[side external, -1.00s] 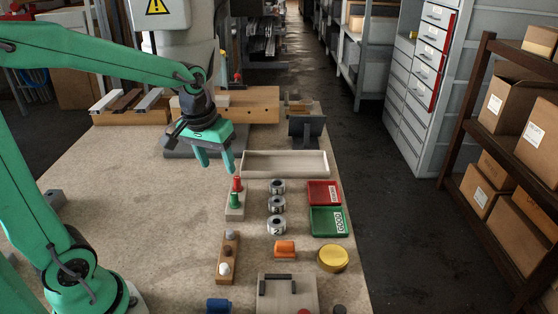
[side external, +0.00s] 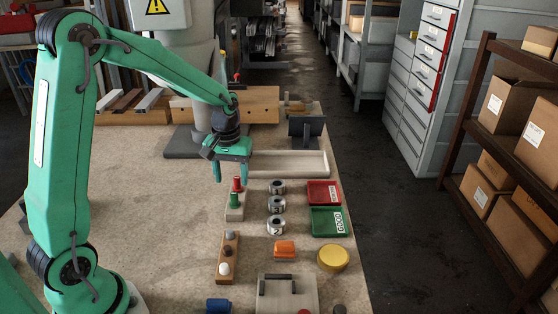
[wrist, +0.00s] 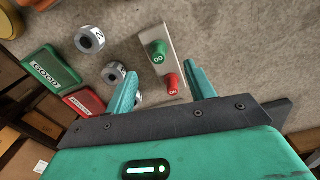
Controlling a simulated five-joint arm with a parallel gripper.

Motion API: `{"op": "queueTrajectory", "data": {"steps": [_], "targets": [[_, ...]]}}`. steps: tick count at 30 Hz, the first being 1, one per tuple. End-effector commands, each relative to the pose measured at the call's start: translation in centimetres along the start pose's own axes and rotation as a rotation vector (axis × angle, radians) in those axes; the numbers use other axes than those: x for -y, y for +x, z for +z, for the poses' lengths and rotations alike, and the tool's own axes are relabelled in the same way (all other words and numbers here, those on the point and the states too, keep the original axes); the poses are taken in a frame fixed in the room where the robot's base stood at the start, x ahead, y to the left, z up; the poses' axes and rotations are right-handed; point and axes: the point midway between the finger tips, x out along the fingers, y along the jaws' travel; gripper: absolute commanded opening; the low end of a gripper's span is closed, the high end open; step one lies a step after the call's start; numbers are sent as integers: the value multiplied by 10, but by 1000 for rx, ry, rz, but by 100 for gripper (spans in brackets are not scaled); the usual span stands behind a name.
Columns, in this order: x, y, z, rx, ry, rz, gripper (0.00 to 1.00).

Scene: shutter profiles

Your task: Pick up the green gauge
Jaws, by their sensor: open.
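The green gauge (side external: 235,201) stands in a light block (side external: 235,214), beside a red gauge (side external: 238,184) in the same block. In the wrist view the green gauge (wrist: 158,49) shows its top, marked with letters, and the red gauge (wrist: 173,84) lies nearer to my fingers. My gripper (side external: 232,175) is open and empty, pointing down just above and behind the red gauge in the side view. In the wrist view its two fingers (wrist: 164,88) are spread, with the red gauge between their tips and the green gauge beyond.
Several metal rings (side external: 276,205) stand right of the block. A red tray (side external: 315,201) and a green tray (side external: 320,229) lie farther right. A long pale tray (side external: 300,176) is behind. A wooden holder with knobs (side external: 236,245) is in front. The bench to the left is clear.

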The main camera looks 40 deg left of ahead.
Motion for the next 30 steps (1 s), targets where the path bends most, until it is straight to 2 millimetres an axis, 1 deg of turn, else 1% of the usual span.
{"op": "queueTrajectory", "data": {"steps": [7,17,20,27,30], "targets": [[0,20,1,2,1,-1,54],[0,27,1,1,1,-1,54],[-1,35,1,2,2,-1,54],[-2,62,2,4,2,-2,54],[-2,70,2,2,2,-1,54]]}}
